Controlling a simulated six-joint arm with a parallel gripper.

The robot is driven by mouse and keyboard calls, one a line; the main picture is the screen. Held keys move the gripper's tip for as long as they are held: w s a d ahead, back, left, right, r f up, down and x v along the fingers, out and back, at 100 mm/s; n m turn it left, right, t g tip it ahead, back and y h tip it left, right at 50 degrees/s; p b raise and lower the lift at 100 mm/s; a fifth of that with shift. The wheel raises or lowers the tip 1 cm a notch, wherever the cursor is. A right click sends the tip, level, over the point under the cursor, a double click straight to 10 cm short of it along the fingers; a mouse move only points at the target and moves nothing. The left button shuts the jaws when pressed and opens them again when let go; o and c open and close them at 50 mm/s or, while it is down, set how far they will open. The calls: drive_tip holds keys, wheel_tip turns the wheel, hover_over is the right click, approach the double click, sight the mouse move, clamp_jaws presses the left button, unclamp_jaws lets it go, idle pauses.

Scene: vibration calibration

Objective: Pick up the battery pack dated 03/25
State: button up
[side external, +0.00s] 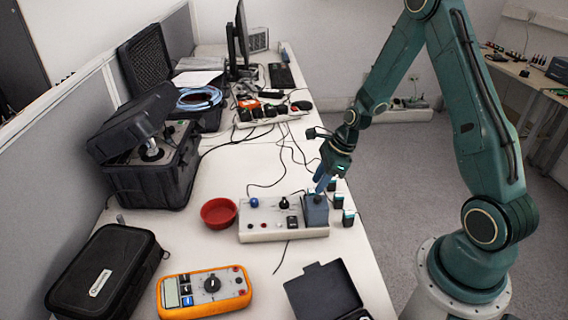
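Several small dark blocks with pale green faces stand near the table's right edge: one upper block (331,184), one middle block (338,201) and one lower block (348,218). They look like battery packs, but no date is legible. A blue-grey block (316,212) sits at the right end of a pale control box (268,236). My gripper (320,190) points down just above this blue-grey block, left of the dark blocks. I cannot tell whether it touches the block or whether its fingers are open.
A red bowl (218,213) stands left of the control box. An orange multimeter (204,291), a black case (104,272) and an open dark box (324,292) lie in front. Open equipment cases line the left partition. Cables cross the table behind the control box.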

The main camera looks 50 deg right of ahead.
drive_tip(key=shift+x, duration=1.6)
drive_tip(key=shift+c, duration=0.2)
drive_tip(key=c, duration=0.6)
